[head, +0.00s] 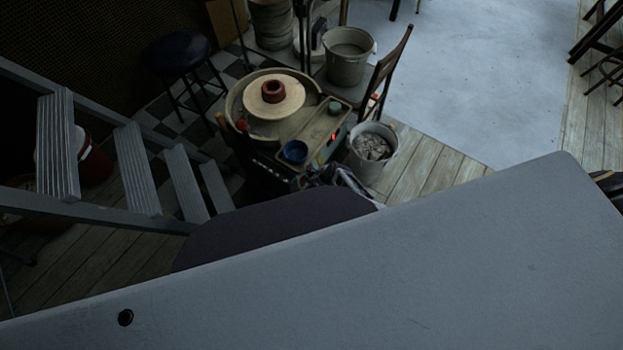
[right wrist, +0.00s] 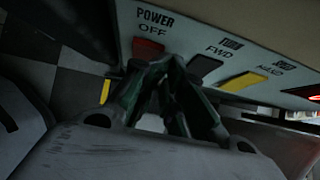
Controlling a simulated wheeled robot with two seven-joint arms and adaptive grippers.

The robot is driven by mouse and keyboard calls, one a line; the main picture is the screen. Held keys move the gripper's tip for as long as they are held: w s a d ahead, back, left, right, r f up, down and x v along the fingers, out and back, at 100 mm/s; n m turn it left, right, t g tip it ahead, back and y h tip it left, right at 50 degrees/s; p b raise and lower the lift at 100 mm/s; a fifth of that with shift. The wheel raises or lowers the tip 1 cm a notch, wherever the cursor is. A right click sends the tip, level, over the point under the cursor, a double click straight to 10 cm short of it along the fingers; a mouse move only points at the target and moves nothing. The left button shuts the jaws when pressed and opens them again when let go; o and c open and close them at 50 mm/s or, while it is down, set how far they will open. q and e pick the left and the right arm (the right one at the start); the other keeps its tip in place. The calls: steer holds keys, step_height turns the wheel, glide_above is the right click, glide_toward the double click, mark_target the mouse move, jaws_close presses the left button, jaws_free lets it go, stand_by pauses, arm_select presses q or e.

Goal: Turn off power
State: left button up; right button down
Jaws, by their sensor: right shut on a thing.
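The pottery wheel (head: 262,118) stands at the upper middle of the head view, with a small glowing red light (head: 334,137) on its right side. In the right wrist view its pale control panel (right wrist: 188,28) shows the labels POWER OFF and FWD. My right gripper (right wrist: 167,66) is at the panel just below the word OFF. In the head view the right gripper shows only partly, at the wheel's near side. My left gripper is not in view.
Near the wheel are a bucket (head: 385,173), a chair (head: 392,62) and a stool (head: 178,52). Stairs (head: 137,168) stand at left. Pale floor lies open at upper right.

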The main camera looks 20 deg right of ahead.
mark_target(302, 181)
steer(key=shift+s+a+f, duration=0.15)
steer(key=shift+s+a, duration=0.1)
steer(key=shift+a, duration=0.4)
steer(key=shift+s+a+f, duration=0.1)
steer(key=shift+s+a, duration=0.1)
steer(key=shift+a, duration=0.4)
steer(key=shift+w+r+p, duration=0.1)
steer(key=shift+r+p, duration=0.25)
steer(key=shift+p, duration=0.1)
steer(key=shift+r, duration=0.2)
steer(key=shift+w+a+r+p, duration=0.1)
steer(key=shift+r+p, duration=0.35)
steer(key=shift+r, duration=0.05)
steer(key=shift+w, duration=0.1)
steer(key=shift+w+d, duration=0.15)
steer(key=shift+d, duration=0.25)
steer(key=shift+d+f+b, duration=0.1)
steer(key=shift+f+b, duration=0.1)
steer(key=shift+b, duration=0.1)
